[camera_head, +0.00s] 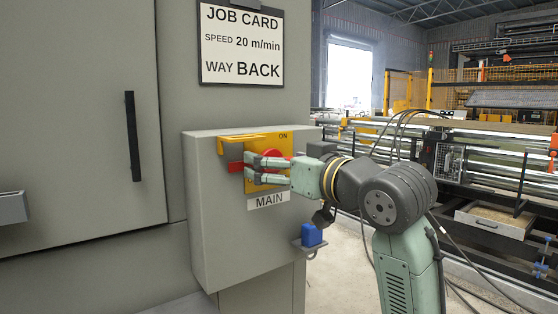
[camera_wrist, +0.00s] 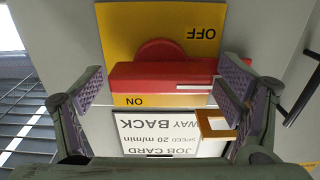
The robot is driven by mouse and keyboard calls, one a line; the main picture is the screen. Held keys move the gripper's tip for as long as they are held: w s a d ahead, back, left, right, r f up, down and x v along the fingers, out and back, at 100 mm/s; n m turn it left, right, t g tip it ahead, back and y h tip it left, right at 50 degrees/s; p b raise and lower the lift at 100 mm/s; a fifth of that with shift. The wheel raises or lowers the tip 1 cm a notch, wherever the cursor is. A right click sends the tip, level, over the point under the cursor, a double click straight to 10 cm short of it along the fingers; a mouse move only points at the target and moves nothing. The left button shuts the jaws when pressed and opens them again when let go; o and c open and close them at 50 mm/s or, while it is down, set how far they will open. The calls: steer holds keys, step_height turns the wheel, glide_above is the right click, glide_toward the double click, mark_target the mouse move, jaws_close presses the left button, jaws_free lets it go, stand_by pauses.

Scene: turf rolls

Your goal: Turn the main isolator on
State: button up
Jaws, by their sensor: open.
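The main isolator is a yellow plate (camera_head: 256,185) with a red handle (camera_head: 236,167) on a grey box labelled MAIN. ON is printed at its upper right. In the wrist view, which is upside down, the plate (camera_wrist: 125,45) shows OFF at upper right and ON at lower left. The red handle (camera_wrist: 150,78) lies horizontal there, its white line toward the right end. My gripper (camera_head: 250,168) is in front of the handle, its fingers partly hiding it.
A yellow-orange frame (camera_wrist: 217,126) juts out near the right finger in the wrist view. A job card (camera_head: 242,42) hangs above the box (camera_head: 215,220). A blue block (camera_head: 311,235) sits on a small bracket beside the box. A black cabinet handle (camera_head: 132,136) is at left.

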steer(key=shift+c, duration=0.4)
steer(key=c, duration=1.1)
steer(key=shift+o, duration=0.2)
steer(key=shift+m, duration=0.3)
steer(key=m+p, duration=0.2)
steer(key=m, duration=0.2)
steer(key=shift+r+p, duration=0.2)
steer(key=shift+p, duration=0.15)
steer(key=m+p, duration=0.3)
steer(key=m, duration=0.2)
steer(key=shift+w+d, duration=0.1)
steer(key=m+p, duration=0.3)
steer(key=m, duration=0.1)
steer(key=shift+m, duration=0.3)
steer(key=shift+d+f+m+p, duration=0.1)
steer(key=shift+f+m+p, duration=0.05)
steer(key=shift+m+p, duration=0.8)
steer(key=shift+f+m+p, duration=0.1)
steer(key=shift+m+p, duration=0.75)
steer(key=shift+p, duration=0.05)
steer(key=shift+f, duration=0.1)
